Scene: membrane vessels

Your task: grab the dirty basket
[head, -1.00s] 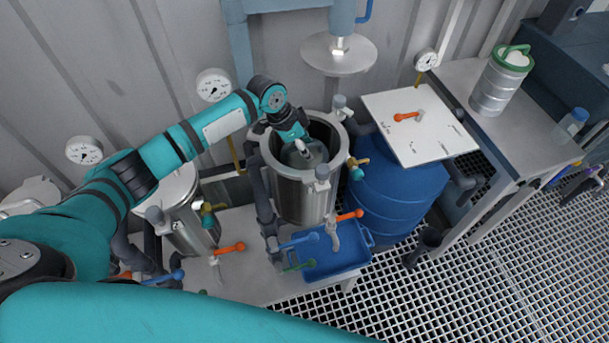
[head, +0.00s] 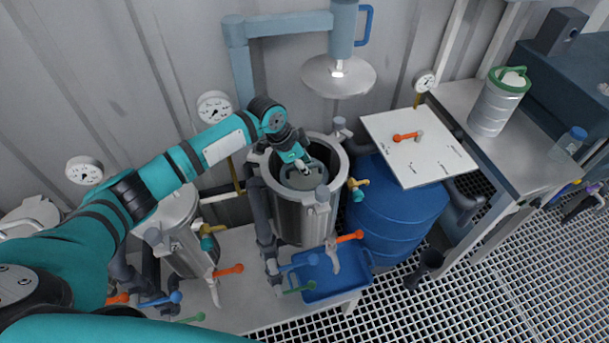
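A basket (head: 292,183), greyish and partly hidden, sits down inside the open steel vessel (head: 297,215) in the middle; I take it for the dirty one. My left gripper (head: 305,169) reaches down through the vessel's mouth to the top of this basket, at its handle. Whether the fingers are around the handle or only over it is too small to tell. My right gripper is not in view. A second metal basket (head: 494,105) with a green rim and handle stands on the side table at the right.
A round metal lid (head: 338,76) hangs from a blue arm behind the vessel. A blue barrel (head: 398,215) with a white board (head: 432,160) on top stands to the right. Valves and a blue tray (head: 325,283) are in front; a closed vessel (head: 180,240) is at left.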

